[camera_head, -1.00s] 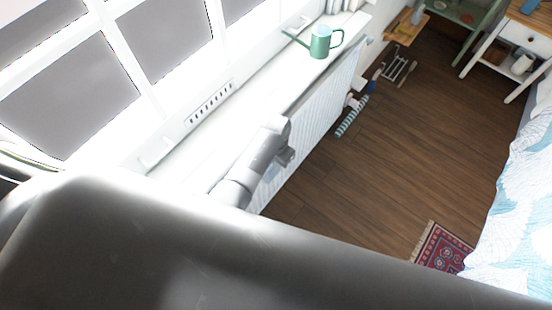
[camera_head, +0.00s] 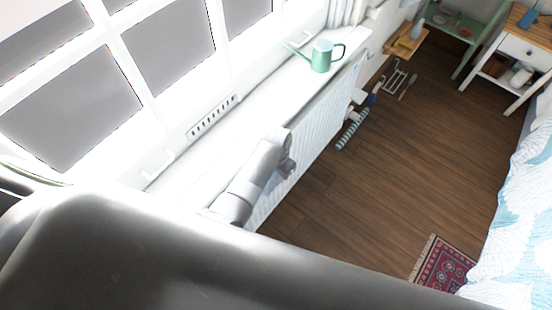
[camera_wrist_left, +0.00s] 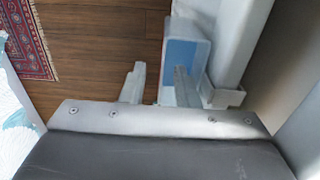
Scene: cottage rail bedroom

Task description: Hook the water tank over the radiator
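The white radiator (camera_head: 318,118) stands under the window sill, and its pale side also shows in the left wrist view (camera_wrist_left: 232,40). In the left wrist view, a white-rimmed box with a blue inside, which looks like the water tank (camera_wrist_left: 186,52), is close beside the radiator. Whether it hangs on it I cannot tell. My left gripper (camera_head: 288,160) is at the radiator's room side in the head view. Its fingers (camera_wrist_left: 160,85) are apart, one in front of the blue inside, one left of the tank's wall, with gaps showing. My right gripper is not in view.
A green mug-like can (camera_head: 321,58) stands on the window sill (camera_head: 215,135). A striped roll (camera_head: 352,130) is farther along the radiator. A red rug (camera_head: 443,264) and a bed (camera_head: 525,200) are at right. The wooden floor (camera_head: 400,170) between is clear.

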